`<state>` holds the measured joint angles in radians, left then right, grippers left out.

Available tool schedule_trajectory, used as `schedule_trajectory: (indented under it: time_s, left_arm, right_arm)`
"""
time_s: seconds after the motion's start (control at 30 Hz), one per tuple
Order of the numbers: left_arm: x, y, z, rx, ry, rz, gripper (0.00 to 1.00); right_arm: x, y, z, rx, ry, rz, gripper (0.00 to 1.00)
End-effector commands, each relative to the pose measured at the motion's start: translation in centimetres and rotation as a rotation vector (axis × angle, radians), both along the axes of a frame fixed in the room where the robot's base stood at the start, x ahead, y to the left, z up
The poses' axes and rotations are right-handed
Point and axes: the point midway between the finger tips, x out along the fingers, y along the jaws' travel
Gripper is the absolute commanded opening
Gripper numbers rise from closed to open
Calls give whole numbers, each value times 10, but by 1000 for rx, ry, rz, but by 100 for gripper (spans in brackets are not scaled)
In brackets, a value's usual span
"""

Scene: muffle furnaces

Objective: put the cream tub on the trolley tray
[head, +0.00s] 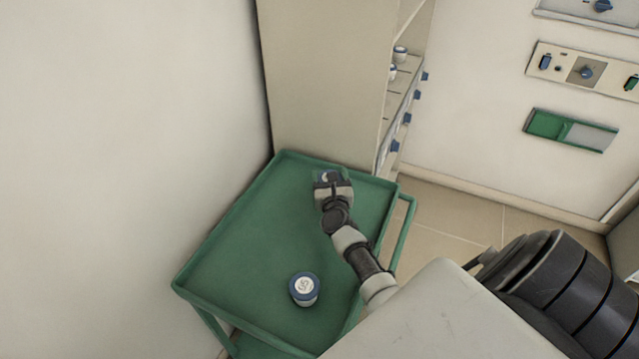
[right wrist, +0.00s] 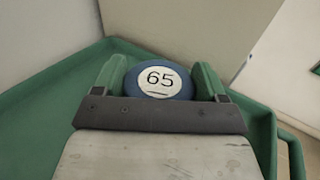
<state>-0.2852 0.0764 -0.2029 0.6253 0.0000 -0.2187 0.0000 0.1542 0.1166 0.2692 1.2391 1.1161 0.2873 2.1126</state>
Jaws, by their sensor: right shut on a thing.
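My right gripper (head: 328,178) is over the far part of the green trolley tray (head: 245,225). In the right wrist view its green fingers (right wrist: 158,80) are shut on a round tub (right wrist: 160,78) with a blue lid and a white label reading 65. The tub's body is mostly hidden, so its colour does not show there. I cannot tell whether its base touches the tray. The tray's green rim also shows in the right wrist view (right wrist: 60,70). My left gripper is not in view.
Another pale tub (head: 304,289) with a blue lid stands upright near the tray's front edge. A tall cabinet (head: 325,80) with shelved tubs (head: 399,54) stands behind the tray. A wall is on the left. The tray's middle and left are clear.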

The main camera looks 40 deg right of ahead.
Motion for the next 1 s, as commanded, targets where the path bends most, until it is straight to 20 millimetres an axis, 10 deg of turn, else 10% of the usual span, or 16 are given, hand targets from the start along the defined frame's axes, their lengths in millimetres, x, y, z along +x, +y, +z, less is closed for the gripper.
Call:
schedule_trajectory:
  time_s: [0.23, 0.87, 0.9, 1.0]
  left_arm:
    - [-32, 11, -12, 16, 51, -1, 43]
    - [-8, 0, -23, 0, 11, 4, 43]
    - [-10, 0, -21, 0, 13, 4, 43]
    - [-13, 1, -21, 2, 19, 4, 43]
  right_arm:
    - [1, -1, -29, -4, 0, 0, 44]
    - [1, 0, -60, 0, -4, -1, 44]
    - [0, 0, -59, -1, -3, 0, 77]
    - [0, 0, -59, 0, -2, 0, 92]
